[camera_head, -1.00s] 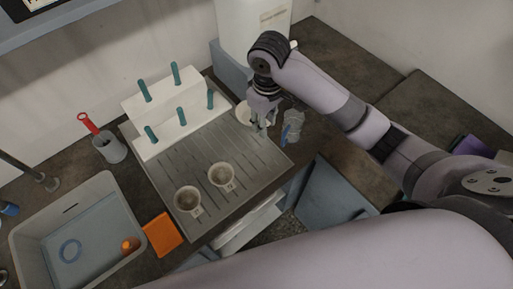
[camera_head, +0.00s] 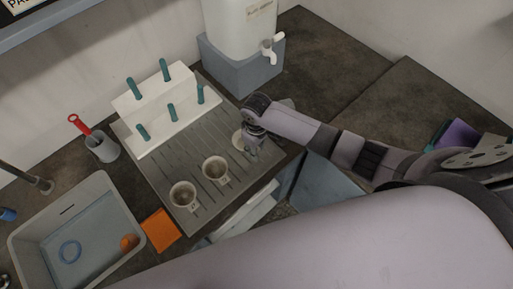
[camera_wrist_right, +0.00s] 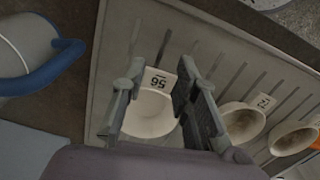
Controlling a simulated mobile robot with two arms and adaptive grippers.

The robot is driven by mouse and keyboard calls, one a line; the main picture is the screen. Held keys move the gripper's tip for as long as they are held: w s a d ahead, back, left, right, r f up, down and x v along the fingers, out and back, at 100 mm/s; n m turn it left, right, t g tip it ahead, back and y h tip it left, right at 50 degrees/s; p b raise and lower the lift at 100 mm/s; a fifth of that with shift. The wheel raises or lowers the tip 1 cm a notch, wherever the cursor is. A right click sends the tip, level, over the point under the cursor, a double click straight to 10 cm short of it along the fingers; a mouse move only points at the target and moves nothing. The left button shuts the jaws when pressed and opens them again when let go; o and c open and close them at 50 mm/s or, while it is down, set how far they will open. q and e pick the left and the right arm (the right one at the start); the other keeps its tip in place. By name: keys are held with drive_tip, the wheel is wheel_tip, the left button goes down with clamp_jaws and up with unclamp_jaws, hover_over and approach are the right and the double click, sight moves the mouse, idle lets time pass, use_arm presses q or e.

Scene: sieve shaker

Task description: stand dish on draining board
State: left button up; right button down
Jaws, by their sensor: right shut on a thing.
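A small round white dish (camera_head: 238,140) is at the right end of the grooved metal draining board (camera_head: 160,178), partly hidden by my right gripper (camera_head: 250,147). In the right wrist view the dish (camera_wrist_right: 150,118) sits between the fingers of my right gripper (camera_wrist_right: 160,100), with its tab marked 56 showing. The gripper is shut on it. It looks upright and low over the board; I cannot tell whether it touches. Two more white dishes stand upright on the board, one in the middle (camera_head: 215,170) and one nearer the front (camera_head: 183,196). My left gripper is not in view.
A white stepped rack with teal pegs (camera_head: 165,103) stands at the board's back. A grey basin (camera_head: 40,222), an orange cloth (camera_head: 160,230) and a cup with a red-handled tool (camera_head: 103,147) lie left. A water container (camera_head: 238,30) stands behind. A blue-handled jug (camera_wrist_right: 28,45) is beside the board.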

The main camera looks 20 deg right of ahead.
drive_tip(key=shift+f, duration=0.4)
drive_tip(key=shift+f, duration=0.1)
drive_tip(key=c, duration=1.2)
unclamp_jaws()
drive_tip(key=shift+f, duration=0.1)
wheel_tip(320, 180, up, 12)
drive_tip(key=shift+s+r+b, duration=0.1)
drive_tip(key=shift+r+b, duration=0.1)
drive_tip(key=shift+b, duration=0.4)
